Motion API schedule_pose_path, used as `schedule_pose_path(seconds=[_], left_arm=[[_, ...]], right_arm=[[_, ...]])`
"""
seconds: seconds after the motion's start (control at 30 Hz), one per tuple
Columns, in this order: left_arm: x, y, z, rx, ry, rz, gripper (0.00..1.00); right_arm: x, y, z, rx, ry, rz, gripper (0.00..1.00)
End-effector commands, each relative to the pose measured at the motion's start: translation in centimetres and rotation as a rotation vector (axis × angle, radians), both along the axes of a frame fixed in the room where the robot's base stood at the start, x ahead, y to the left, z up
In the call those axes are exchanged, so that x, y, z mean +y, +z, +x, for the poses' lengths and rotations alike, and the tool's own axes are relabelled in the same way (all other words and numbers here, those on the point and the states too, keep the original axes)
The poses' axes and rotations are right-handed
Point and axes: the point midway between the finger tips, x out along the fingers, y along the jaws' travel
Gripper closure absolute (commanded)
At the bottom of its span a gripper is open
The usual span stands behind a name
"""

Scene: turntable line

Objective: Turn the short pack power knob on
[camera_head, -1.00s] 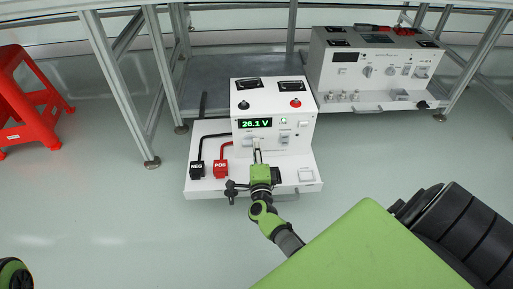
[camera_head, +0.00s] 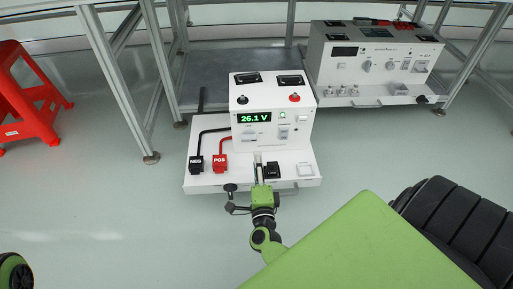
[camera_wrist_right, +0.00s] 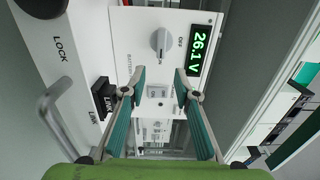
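The pack unit (camera_head: 300,135) is a white box on a white base, with a lit green display (camera_head: 254,118) reading 26.1 V. The light grey knob (camera_head: 249,134) is below the display in the head view. In the wrist view the knob (camera_wrist_right: 161,42) has an elongated grip lying upright in the picture, with an OFF label beside it. My right gripper (camera_head: 258,158) is in front of the panel, below the knob in the head view. In the wrist view its fingers (camera_wrist_right: 160,80) are spread and empty, apart from the knob. My left gripper is not in view.
Black NEG (camera_head: 196,164) and red POS (camera_head: 220,163) connectors sit on the base, left of my right gripper. A black link block (camera_head: 272,171) is close on its right. A second white unit (camera_head: 370,68) stands behind right. A red stool (camera_head: 30,95) stands far left.

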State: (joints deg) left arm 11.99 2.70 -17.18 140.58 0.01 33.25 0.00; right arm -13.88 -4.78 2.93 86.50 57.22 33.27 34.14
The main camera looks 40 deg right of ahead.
Motion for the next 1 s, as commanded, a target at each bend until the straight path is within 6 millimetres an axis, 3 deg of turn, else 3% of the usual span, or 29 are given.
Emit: schedule_pose_path(seconds=[0.23, 0.8, 0.9, 0.97, 1.0], left_arm=[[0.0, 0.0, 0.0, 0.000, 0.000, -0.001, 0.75], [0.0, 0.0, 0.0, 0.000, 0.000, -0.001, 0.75], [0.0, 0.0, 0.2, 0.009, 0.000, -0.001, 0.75], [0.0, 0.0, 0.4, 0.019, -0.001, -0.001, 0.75], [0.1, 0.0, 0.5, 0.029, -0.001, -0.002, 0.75]], right_arm=[[1.3, 0.0, -2.1, 0.000, 0.000, 0.000, 0.72], [1.4, 0.1, -2.2, -0.002, 0.001, -0.001, 0.72], [1.5, 1.6, -1.9, -0.016, 0.008, -0.032, 0.72], [1.8, 3.9, -1.5, -0.035, 0.018, -0.081, 0.72], [2.2, 5.9, -1.3, -0.055, 0.026, -0.127, 0.72]])
